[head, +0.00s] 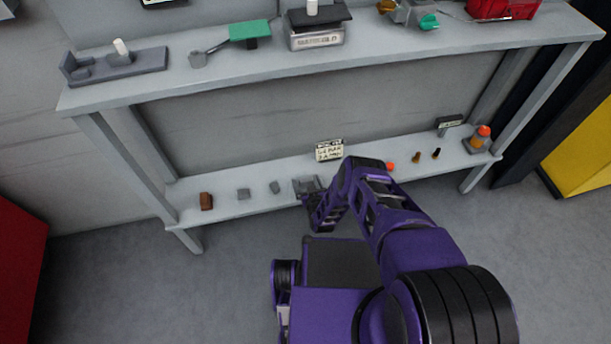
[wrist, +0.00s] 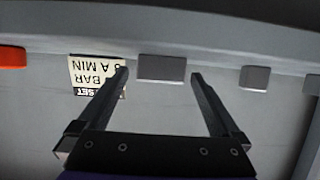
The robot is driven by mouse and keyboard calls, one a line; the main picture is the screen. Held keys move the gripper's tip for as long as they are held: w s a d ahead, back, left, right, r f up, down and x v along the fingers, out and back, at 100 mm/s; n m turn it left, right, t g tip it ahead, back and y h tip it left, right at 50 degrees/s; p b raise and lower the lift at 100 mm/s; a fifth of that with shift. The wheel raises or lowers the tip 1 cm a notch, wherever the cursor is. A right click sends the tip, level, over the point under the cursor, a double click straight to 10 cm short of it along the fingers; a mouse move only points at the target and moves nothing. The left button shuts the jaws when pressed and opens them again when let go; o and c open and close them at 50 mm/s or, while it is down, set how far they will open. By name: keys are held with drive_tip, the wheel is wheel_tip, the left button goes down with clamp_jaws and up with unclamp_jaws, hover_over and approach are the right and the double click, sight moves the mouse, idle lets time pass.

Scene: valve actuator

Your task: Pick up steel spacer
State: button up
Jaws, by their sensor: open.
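Three plain grey blocks sit on the lower shelf, and I cannot tell by looks alone which is the steel spacer. One grey block (wrist: 162,68) shows in the wrist view between and just beyond my fingertips, apart from both fingers. A second grey block (wrist: 254,77) is to its right, and a third is cut off at the right edge (wrist: 311,84). In the head view, two of them stand left of my gripper (head: 275,187) and further left (head: 243,194). My gripper (wrist: 159,75) is open and empty at the shelf front, partly hidden by my arm in the head view.
A leg (head: 140,165) stands at the left.

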drive_tip(key=shift+s, duration=0.1)
clamp_jaws()
drive_tip(key=shift+r, duration=0.1)
idle(0.3)
drive_tip(key=shift+r, duration=0.1)
wheel_tip(320, 180, up, 10)
drive_tip(key=p, duration=0.3)
